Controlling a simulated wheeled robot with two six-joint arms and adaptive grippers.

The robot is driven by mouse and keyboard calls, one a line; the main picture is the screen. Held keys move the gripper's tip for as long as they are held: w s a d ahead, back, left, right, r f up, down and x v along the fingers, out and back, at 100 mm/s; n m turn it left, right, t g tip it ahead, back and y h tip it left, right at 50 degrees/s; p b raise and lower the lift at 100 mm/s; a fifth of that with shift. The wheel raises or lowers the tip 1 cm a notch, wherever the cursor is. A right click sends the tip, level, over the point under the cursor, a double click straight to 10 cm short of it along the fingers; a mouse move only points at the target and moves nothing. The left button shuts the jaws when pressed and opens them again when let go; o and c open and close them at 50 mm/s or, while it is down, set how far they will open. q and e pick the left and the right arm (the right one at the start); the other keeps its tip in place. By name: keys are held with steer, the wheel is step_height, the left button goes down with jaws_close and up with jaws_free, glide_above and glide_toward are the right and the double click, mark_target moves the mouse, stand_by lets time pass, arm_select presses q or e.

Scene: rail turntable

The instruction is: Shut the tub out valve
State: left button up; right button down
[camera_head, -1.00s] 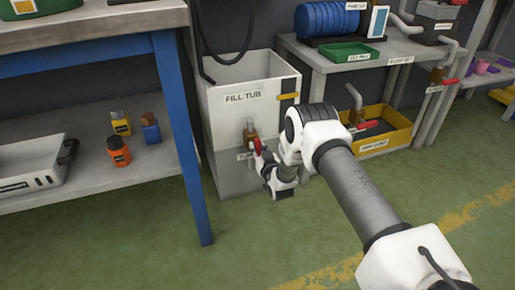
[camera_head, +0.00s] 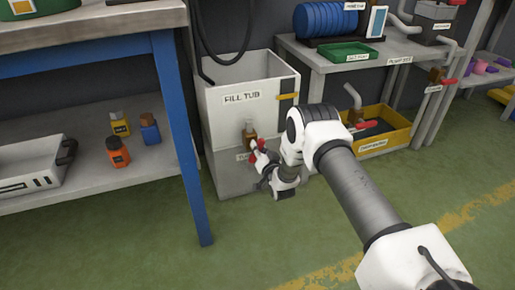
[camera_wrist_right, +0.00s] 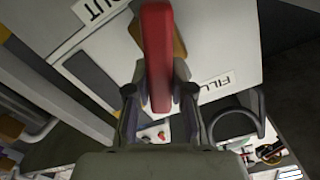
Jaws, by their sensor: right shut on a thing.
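The white fill tub (camera_head: 222,109) stands on the floor left of centre in the head view, with a "FILL TUB" label on its front. Its out valve has a brass body (camera_head: 249,134) low on the front face and a red lever handle (camera_head: 260,145). My right gripper (camera_head: 257,158) is at the lever, shut on it. In the right wrist view the red lever (camera_wrist_right: 157,45) runs between the two fingers of my right gripper (camera_wrist_right: 159,95). The label beside the valve is partly hidden by my gripper. My left gripper is not in view.
A blue-legged bench (camera_head: 181,130) stands close on the left. On the right, a grey pump bench (camera_head: 377,68) stands over a yellow bin (camera_head: 400,137) with another red-handled valve. Green floor in front is clear.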

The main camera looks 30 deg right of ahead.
steer(key=m, duration=0.2)
steer(key=shift+d+f+m, duration=0.15)
steer(key=shift+d+m, duration=0.05)
steer(key=shift+m, duration=0.2)
steer(key=m, duration=0.1)
steer(key=m+b, duration=0.1)
steer(key=m, duration=0.1)
steer(key=shift+s+d+f+m, duration=0.1)
steer(key=shift+d+f+m, duration=0.05)
steer(key=shift+f+m, duration=0.15)
steer(key=m, duration=0.2)
steer(key=m+b, duration=0.1)
steer(key=m, duration=0.1)
steer(key=m+b, duration=0.1)
steer(key=m, duration=0.1)
steer(key=shift+d+f, duration=0.1)
steer(key=shift+f, duration=0.2)
steer(key=c, duration=1)
jaws_free()
